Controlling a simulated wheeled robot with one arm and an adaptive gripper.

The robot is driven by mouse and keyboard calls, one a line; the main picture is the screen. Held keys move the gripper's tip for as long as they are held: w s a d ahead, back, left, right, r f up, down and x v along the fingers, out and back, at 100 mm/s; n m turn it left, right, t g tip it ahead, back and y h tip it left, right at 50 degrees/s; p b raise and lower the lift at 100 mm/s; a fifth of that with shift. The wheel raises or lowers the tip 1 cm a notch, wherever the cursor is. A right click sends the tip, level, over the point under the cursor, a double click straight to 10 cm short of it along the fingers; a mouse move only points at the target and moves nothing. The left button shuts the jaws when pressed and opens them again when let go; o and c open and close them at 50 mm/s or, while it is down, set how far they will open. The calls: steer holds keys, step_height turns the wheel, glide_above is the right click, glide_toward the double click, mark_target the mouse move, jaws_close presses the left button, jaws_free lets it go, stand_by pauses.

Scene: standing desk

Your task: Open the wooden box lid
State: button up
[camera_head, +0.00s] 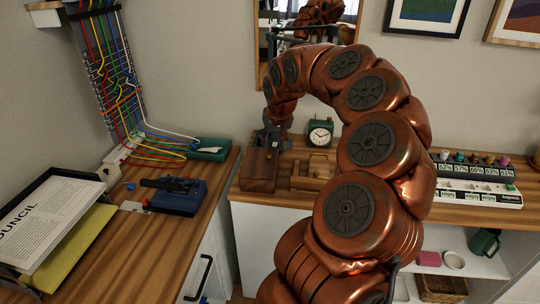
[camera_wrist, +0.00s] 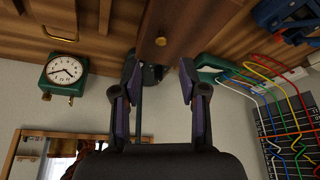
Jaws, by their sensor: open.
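A dark brown wooden box (camera_head: 258,172) stands on the far wooden desk, near its left end. In the wrist view, a dark wooden part with a small round brass knob (camera_wrist: 161,41) lies just beyond my fingers; it looks like part of this box. My gripper (camera_head: 272,136) is at the top of the box in the head view. In the wrist view my gripper (camera_wrist: 158,82) has its two fingers apart, with nothing seen held between them. I cannot tell whether a finger touches the box or exactly how the lid sits.
A lighter wooden object with a handle (camera_head: 314,174) stands right of the box, and a green clock (camera_head: 320,132) behind it. Left are a green case (camera_head: 210,149), a blue device (camera_head: 178,195) and coloured cables (camera_head: 120,90). A mirror (camera_head: 264,50) hangs behind.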

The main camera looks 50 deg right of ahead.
mark_target(269, 156)
steer(key=shift+p+x, duration=0.55)
steer(key=shift+x, duration=2.95)
steer(key=shift+a, duration=0.1)
jaws_close()
